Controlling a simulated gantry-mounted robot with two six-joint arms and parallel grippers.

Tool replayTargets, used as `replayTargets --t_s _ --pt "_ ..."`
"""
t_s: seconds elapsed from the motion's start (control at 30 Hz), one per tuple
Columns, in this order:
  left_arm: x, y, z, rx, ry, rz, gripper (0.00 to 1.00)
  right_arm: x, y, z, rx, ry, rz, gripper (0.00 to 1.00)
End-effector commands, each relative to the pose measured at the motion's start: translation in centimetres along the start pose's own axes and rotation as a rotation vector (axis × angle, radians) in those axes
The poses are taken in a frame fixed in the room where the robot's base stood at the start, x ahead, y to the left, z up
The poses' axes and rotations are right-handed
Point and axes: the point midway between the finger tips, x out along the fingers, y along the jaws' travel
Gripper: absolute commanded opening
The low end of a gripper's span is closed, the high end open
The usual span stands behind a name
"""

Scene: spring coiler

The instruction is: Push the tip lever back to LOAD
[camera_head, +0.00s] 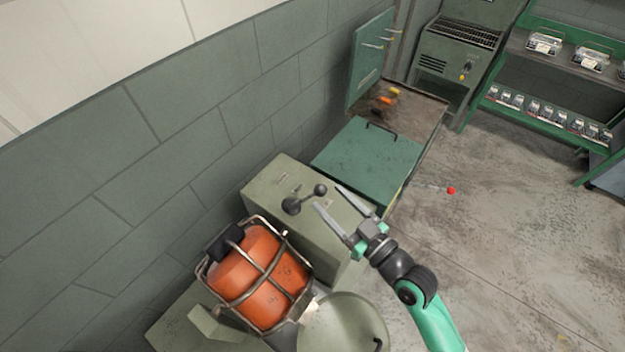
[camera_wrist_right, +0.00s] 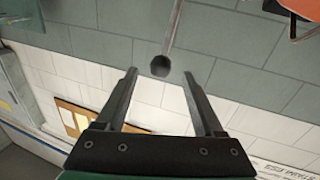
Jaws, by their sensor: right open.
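The tip lever (camera_head: 305,199) shows in the head view on top of a grey-green cabinet (camera_head: 290,178), with a dark ball knob at its end and a dark round hub. The knob (camera_wrist_right: 161,66) also shows in the right wrist view, on a thin rod, beyond and between the fingertips. My right gripper (camera_head: 328,197) is open and empty, with its fingers just right of the knob in the head view. I cannot tell whether it touches the knob. The label lettering on the cabinet top is too small to read. My left gripper is not in view.
An orange drum (camera_head: 262,278) in a metal cage stands left of my right arm. A round grey-green pan (camera_head: 345,325) is below it. Shelves (camera_head: 550,75) stand at the far right. The floor between is mostly clear.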

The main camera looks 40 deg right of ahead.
Motion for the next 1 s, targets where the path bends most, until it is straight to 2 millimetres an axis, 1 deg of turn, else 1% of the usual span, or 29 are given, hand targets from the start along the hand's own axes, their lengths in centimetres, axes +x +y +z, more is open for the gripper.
replayTargets --t_s 0.03,0.1,0.2,0.3,0.43,0.67,0.7,0.77,0.8,0.87,1.0 --pt "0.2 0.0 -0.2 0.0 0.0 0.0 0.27 1.3 0.0 -0.3 -0.002 0.002 -0.001 0.7" --pt "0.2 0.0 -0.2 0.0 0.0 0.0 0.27 2.9 -0.1 -0.2 -0.002 0.002 -0.002 0.7" --pt "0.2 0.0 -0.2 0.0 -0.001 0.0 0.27 4.9 -0.1 -0.2 -0.001 0.002 -0.001 0.7" --pt "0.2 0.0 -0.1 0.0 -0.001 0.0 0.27 6.3 0.0 0.0 0.0 0.001 -0.001 0.7" --pt "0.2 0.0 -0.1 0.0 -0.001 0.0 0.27 7.3 -0.1 0.0 0.0 0.0 -0.001 0.7" --pt "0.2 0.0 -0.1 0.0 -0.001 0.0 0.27 7.4 0.0 0.0 0.0 0.0 0.0 0.7" --pt "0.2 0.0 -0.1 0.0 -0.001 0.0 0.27 7.4 0.0 0.0 0.0 0.0 0.0 0.66" --pt "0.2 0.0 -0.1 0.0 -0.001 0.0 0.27 7.4 0.0 0.0 0.0 0.0 0.0 0.55" --pt "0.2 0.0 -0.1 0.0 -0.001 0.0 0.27 7.4 0.0 0.0 0.0 0.0 0.0 0.48" --pt "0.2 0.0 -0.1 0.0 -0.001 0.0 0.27 7.4 0.0 0.0 0.0 0.0 0.0 0.37" --pt "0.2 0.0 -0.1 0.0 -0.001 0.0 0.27 7.4 0.0 0.0 0.0 0.0 0.0 0.12"
